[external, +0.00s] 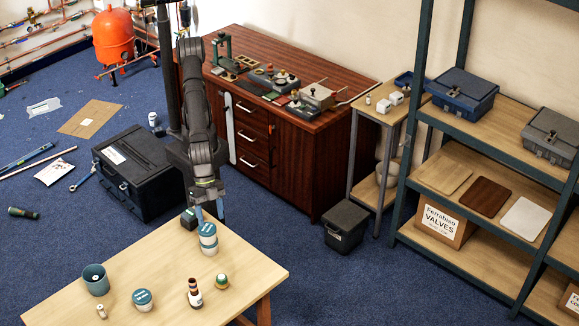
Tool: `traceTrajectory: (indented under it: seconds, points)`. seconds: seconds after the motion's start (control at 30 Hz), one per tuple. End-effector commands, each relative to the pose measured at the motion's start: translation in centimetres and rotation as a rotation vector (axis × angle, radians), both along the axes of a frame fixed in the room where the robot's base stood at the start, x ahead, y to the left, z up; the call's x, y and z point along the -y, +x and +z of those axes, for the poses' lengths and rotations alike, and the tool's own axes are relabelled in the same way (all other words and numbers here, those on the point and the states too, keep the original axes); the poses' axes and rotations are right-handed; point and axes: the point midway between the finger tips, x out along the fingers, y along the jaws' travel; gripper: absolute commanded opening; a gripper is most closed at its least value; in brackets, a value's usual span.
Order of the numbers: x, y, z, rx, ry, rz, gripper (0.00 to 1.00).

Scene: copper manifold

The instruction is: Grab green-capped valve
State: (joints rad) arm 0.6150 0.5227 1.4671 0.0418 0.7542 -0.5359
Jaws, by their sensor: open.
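A small rounded piece with a green top and a copper-toned part (222,282) sits on the light wooden table, toward its right side; it looks like the green-capped valve, but is too small to be sure. I cannot tell whether the fingers touch the jar. The green-topped piece is apart from my gripper, nearer the table's front.
The banded cylinder stands close left of the green-topped piece.

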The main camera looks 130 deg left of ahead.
Motion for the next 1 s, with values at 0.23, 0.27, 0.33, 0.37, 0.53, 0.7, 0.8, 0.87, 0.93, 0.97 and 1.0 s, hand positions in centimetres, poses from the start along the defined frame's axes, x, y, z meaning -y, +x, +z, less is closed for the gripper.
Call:
traceTrajectory:
  seconds: [0.23,0.27,0.33,0.37,0.53,0.7,0.8,0.87,0.93,0.97,1.0]
  points:
    - [0.2,1.7,-3.1,0.045,0.083,-0.31,0.61]
    - [0.3,1.9,-3.4,0.052,0.092,-0.347,0.61]
    - [0.3,2.3,-4.1,0.066,0.112,-0.423,0.61]
    - [0.3,2.4,-4.3,0.07,0.119,-0.45,0.61]
    - [0.4,2.9,-5.2,0.091,0.14,-0.541,0.61]
    - [1.0,3.5,-7.3,0.091,0.144,-0.551,0.61]
    - [1.4,4.1,-9.2,0.089,0.144,-0.55,0.61]
    - [1.7,4.4,-10.2,0.091,0.143,-0.55,0.61]
    - [2.0,4.8,-11.4,0.09,0.143,-0.551,0.61]
    - [2.2,5.0,-12.0,0.09,0.144,-0.55,0.61]
    - [2.3,5.2,-12.7,0.089,0.144,-0.549,0.61]
